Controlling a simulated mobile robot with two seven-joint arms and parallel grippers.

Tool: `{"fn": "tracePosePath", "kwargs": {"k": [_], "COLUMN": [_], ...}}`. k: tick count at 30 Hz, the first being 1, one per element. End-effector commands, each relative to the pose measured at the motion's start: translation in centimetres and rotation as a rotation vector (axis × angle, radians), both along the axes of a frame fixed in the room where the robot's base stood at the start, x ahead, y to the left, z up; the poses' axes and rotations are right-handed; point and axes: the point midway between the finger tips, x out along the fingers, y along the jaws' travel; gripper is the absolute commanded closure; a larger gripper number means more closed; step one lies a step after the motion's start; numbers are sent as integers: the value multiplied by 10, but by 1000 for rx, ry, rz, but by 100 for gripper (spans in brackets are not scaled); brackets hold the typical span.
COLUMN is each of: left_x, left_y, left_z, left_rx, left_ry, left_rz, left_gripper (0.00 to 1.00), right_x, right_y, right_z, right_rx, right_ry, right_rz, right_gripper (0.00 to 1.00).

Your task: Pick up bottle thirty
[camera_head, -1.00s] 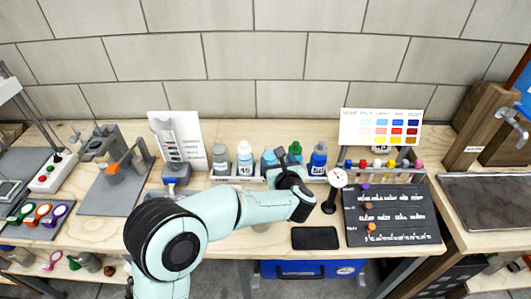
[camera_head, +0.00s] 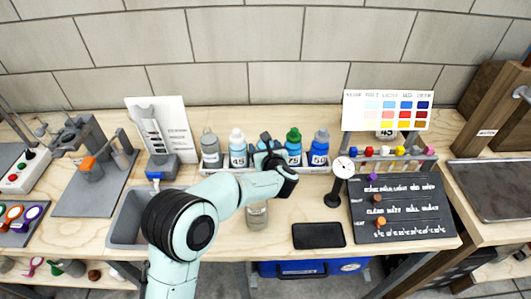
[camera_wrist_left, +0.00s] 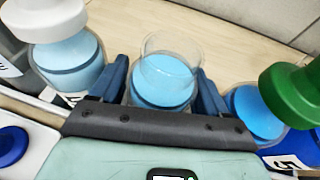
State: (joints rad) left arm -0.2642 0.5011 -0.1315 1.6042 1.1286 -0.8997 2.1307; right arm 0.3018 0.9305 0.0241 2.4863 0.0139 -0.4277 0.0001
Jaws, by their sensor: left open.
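A row of bottles stands in a white rack (camera_head: 230,170) at the back of the bench. It includes a white-capped bottle labelled 45 (camera_head: 238,148), a green-capped bottle (camera_head: 294,147) and a blue-capped bottle (camera_head: 319,148). My left gripper (camera_head: 268,146) is at the middle of the row, largely hiding the bottle there. In the left wrist view my open left gripper (camera_wrist_left: 163,88) has its fingers on either side of a clear-topped bottle with blue liquid (camera_wrist_left: 164,82). I cannot read its label or see a number thirty. My right gripper is out of view.
A grey bottle (camera_head: 210,148) stands at the row's left end. A jar (camera_head: 257,215) stands in front of the rack, below my arm.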

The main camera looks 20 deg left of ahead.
Motion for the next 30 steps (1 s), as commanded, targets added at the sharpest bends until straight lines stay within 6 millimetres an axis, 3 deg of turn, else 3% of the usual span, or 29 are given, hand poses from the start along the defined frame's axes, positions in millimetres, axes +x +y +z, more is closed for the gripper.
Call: {"fn": "tracePosePath", "kwargs": {"k": [9,14,15,23,26,30], "left_x": [6,5,6,6,6,6], "left_y": [4,4,4,4,4,4], "left_z": [-3,-3,-1,2,13,42], "left_rx": [0,0,1,0,-1,-2], "left_ry": [0,0,-3,-4,-6,-9], "left_rz": [0,-1,-1,0,0,1], "left_gripper": [25,77,82,82,82,82], "right_x": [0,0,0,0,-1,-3], "right_y": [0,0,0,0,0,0], "right_z": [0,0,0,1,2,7], "right_rx": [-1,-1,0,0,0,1], "right_ry": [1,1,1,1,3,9], "right_rz": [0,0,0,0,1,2], "right_gripper": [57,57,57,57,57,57]}}
